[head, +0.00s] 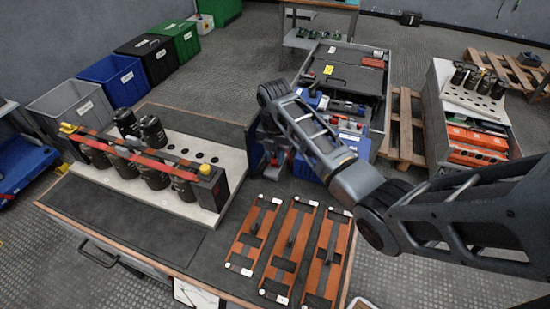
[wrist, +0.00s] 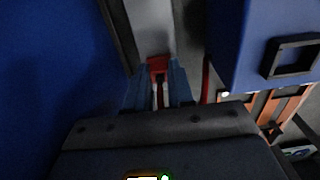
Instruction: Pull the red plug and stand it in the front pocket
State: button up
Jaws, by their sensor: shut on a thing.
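The red plug (wrist: 157,66) shows as a small red piece between my fingertips in the wrist view, in front of a pale grey surface. My gripper (wrist: 158,88) is shut on it; the lower part of the plug is hard to make out.
Blue walls (wrist: 55,60) stand close on both sides of my gripper. In the head view, black capacitors stand on a white holed board (head: 222,185) at left. Several orange bars (head: 290,240) lie at the table's front right. An open grey crate (head: 382,95) stands behind.

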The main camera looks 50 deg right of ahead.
grip_shut()
jog(key=shift+r, duration=0.15)
jog(key=shift+r+p, duration=2)
jog(key=shift+p, duration=0.25)
jog(key=shift+r+p, duration=0.3)
jog(key=shift+r, duration=0.55)
jog(key=shift+r, duration=0.15)
jog(key=shift+r, duration=1.1)
